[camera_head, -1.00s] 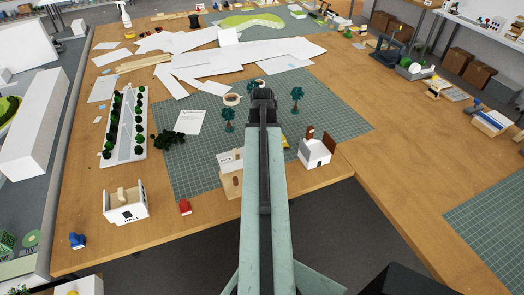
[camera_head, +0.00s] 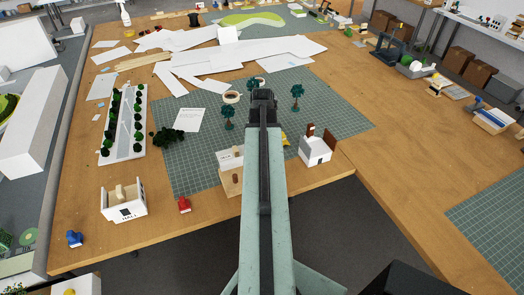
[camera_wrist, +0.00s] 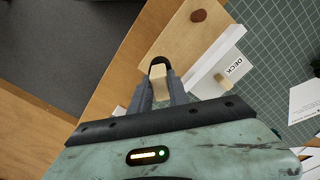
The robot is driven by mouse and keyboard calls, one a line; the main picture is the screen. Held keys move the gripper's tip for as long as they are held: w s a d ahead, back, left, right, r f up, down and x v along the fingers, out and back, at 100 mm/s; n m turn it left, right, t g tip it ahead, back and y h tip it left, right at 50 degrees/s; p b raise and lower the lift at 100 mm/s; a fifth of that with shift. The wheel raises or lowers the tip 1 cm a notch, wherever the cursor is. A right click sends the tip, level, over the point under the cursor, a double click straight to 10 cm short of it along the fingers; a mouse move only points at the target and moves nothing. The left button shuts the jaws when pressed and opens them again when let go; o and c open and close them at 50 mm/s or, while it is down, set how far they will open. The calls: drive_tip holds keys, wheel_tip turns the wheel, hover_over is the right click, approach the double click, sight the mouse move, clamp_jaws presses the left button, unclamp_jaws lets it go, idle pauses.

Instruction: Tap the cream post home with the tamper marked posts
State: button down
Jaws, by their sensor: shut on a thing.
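My gripper (camera_wrist: 161,92) shows in the wrist view, its grey fingers shut on a pale, cream-coloured piece (camera_wrist: 160,79) with a dark rounded end. No marking on this piece is readable, so I cannot tell whether it is the tamper marked posts. Beyond it is a wooden block (camera_wrist: 186,42) with a brown round peg (camera_wrist: 198,15). Beside that, a white part marked DECK (camera_wrist: 232,71) has a small tan post (camera_wrist: 221,81) by it; I cannot tell whether this is the cream post. In the head view my arm hides the gripper; the wooden block (camera_head: 229,186) shows left of the arm.
A white open box (camera_head: 122,208) with a cream piece stands at the front left, near a red object (camera_head: 184,204) and a blue one (camera_head: 75,238). A small white house (camera_head: 314,153) stands right of my arm. Model trees (camera_head: 228,112) stand on the green mat (camera_head: 190,172).

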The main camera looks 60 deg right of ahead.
drive_tip(key=shift+r, duration=0.15)
wheel_tip(320, 180, up, 4)
drive_tip(key=p, duration=0.4)
drive_tip(key=shift+r, duration=0.15)
drive_tip(key=shift+p, duration=0.3)
wheel_tip(320, 180, up, 5)
drive_tip(key=p, duration=0.5)
drive_tip(key=shift+r, duration=0.15)
wheel_tip(320, 180, down, 8)
drive_tip(key=b, duration=0.7)
drive_tip(key=shift+r, duration=0.5)
drive_tip(key=shift+s, duration=0.1)
